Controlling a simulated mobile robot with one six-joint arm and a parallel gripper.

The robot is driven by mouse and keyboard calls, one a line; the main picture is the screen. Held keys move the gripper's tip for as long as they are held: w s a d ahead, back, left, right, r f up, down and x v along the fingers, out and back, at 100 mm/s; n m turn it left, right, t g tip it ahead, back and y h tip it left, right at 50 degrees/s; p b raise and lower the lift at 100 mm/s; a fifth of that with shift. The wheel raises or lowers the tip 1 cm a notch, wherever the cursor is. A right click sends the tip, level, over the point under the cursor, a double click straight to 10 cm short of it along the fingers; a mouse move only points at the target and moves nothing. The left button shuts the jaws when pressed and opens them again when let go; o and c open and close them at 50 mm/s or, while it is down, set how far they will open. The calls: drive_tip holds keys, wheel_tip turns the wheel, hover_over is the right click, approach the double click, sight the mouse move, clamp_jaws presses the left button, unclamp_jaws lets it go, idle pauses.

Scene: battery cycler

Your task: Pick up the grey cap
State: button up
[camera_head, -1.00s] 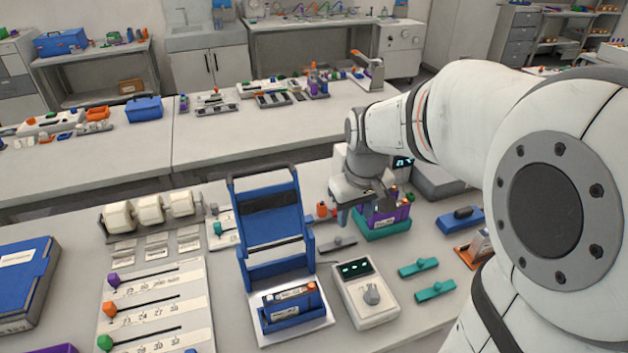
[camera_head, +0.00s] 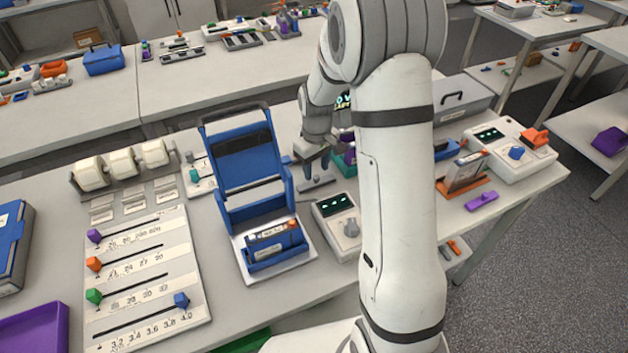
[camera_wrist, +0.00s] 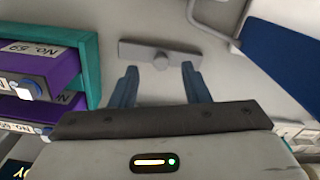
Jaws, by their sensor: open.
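The grey cap is a flat bar with a round knob in its middle. In the wrist view the grey cap (camera_wrist: 185,56) lies flat on the pale table, just beyond my fingertips, its knob roughly centred between them. In the head view the grey cap (camera_head: 318,187) lies between the blue stand and the teal tray, below my gripper (camera_head: 314,163). In the wrist view my gripper (camera_wrist: 159,74) is open and empty, with its two blue fingers apart and not visibly touching the cap. My arm hides part of the table to the right in the head view.
A teal tray (camera_wrist: 95,62) with purple-cased blocks (camera_wrist: 62,72) stands close left of my gripper in the wrist view. A tall blue stand (camera_head: 243,150) is close on the other side. A white meter box (camera_head: 328,208) sits in front of the cap.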

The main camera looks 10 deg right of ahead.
sight(316, 181)
drive_tip(key=shift+a+f, duration=0.1)
drive_tip(key=shift+f, duration=1.35)
drive_tip(key=shift+c, duration=0.3)
clamp_jaws()
